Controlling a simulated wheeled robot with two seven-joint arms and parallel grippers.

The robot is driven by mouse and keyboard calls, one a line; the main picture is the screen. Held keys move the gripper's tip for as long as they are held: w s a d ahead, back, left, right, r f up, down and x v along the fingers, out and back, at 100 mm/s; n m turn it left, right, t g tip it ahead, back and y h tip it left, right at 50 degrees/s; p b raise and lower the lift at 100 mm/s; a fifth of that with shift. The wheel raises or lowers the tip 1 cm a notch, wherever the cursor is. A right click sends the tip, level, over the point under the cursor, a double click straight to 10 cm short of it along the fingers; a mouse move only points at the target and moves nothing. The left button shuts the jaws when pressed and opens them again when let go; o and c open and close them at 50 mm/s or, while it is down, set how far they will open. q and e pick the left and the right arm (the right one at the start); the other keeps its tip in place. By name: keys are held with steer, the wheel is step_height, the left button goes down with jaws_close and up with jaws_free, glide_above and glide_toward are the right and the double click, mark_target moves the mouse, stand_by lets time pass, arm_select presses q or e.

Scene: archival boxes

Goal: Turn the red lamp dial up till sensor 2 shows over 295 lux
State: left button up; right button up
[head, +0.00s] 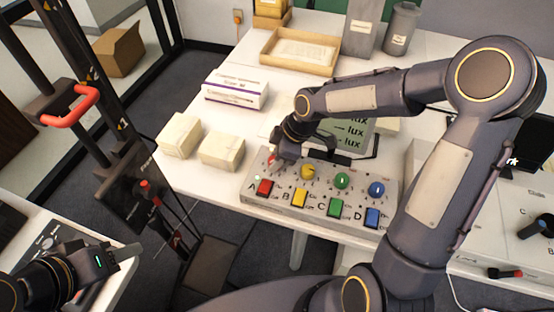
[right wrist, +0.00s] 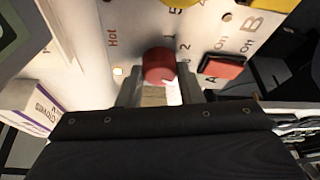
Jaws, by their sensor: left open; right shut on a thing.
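The control panel (head: 250,191) on the white table has a row of coloured dials above a row of rocker switches lettered A to D. My right gripper (head: 275,163) is over its left end. In the right wrist view the fingers (right wrist: 158,92) are shut on the red dial (right wrist: 158,64), beside the red switch (right wrist: 222,67). Behind the panel, a display (head: 352,132) shows lines of dashes with "lux"; my right arm hides its left part, so I cannot tell which line is sensor 2. My left gripper (head: 124,252) is open and empty at lower left, away from the panel.
Yellow (head: 308,171), green (head: 342,180) and blue (head: 376,189) dials stand right of the red one. Two cream boxes (head: 221,151) (head: 180,135) and a white labelled box (head: 237,90) are left of the panel. A wooden tray (head: 270,54) is behind.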

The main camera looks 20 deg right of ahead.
steer(key=shift+m+t+b, duration=0.3)
steer(key=shift+m+b, duration=0.05)
steer(key=shift+m, duration=0.25)
steer(key=o, duration=1)
steer(key=shift+p+v, duration=0.3)
steer(key=shift+v, duration=3.65)
steer(key=shift+r, duration=0.1)
steer(key=s+d+r+m+t+p, duration=0.1)
steer(key=s+r+m, duration=0.2)
steer(key=s, duration=0.3)
steer(key=s+d+r+m+t+p, duration=0.1)
steer(key=s+r+m+p, duration=0.1)
steer(key=s+m, duration=0.4)
steer(key=s+d+r+m+t+p, duration=0.1)
steer(key=s+d+r+m+p, duration=0.1)
steer(key=s+m, duration=0.3)
steer(key=shift+s+d+r, duration=0.1)
steer(key=shift+s+r, duration=0.35)
steer(key=shift+s, duration=0.4)
steer(key=shift+s+r, duration=0.45)
steer(key=shift+s, duration=0.35)
